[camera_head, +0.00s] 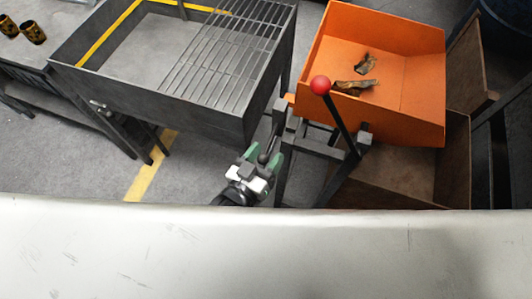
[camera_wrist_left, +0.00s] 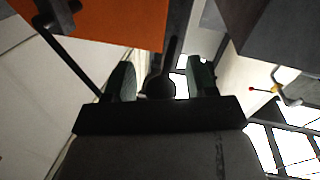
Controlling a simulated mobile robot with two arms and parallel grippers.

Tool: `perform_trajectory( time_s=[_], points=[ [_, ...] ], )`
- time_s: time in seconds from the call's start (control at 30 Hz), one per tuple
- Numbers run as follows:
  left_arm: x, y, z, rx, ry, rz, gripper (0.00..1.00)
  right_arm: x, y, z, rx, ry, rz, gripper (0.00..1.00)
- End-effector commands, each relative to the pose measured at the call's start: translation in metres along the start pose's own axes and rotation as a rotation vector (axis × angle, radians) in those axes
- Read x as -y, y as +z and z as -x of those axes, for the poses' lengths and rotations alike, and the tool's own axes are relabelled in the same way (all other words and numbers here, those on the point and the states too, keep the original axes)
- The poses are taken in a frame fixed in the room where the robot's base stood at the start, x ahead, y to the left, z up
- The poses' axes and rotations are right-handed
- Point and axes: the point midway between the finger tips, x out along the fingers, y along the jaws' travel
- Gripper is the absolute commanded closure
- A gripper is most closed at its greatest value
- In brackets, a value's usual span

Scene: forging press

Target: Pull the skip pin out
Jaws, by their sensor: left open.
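The skip (camera_head: 415,85) is an orange open box at the upper right, on a dark metal frame. It also shows as an orange surface at the top of the left wrist view (camera_wrist_left: 110,22). The skip pin (camera_wrist_left: 162,86) looks like a dark rod with a round end and sits between my left fingers in the left wrist view. In the head view it is small and hard to make out. My left gripper (camera_head: 263,161), with green fingers, is open around the pin, at the frame left of the skip; gaps show on both sides. My right gripper is not in view.
A lever with a red knob (camera_head: 320,85) rises right of my left gripper, in front of the skip. A dark grey table with a slatted grate (camera_head: 222,55) stands to the left. A brown bin (camera_head: 405,180) is below the skip. Dark scraps (camera_head: 356,84) lie in the skip.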

Motion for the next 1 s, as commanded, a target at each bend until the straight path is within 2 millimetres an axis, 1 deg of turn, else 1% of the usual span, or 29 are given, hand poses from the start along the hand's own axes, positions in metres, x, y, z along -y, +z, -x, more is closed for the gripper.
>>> perform_trajectory(
  time_s=[0.17, 0.4, 0.5, 0.6, 0.7, 1.0],
  points=[
    [0.000, 0.003, 0.028, 0.005, 0.000, 0.000, 0.44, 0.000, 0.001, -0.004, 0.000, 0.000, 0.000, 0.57],
    [0.000, 0.003, 0.077, 0.005, 0.000, 0.000, 0.44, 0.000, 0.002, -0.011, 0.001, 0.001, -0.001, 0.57],
    [0.000, 0.002, 0.092, 0.004, 0.000, -0.001, 0.44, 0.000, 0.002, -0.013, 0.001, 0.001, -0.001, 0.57],
    [0.000, 0.002, 0.101, 0.003, -0.001, 0.000, 0.44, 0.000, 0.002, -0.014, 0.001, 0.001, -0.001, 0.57],
    [0.000, 0.001, 0.106, 0.001, 0.000, -0.001, 0.44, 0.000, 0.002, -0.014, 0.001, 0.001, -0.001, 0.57],
    [0.000, 0.000, 0.106, 0.001, 0.000, 0.000, 0.44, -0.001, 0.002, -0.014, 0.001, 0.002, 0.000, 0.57]
  ],
)
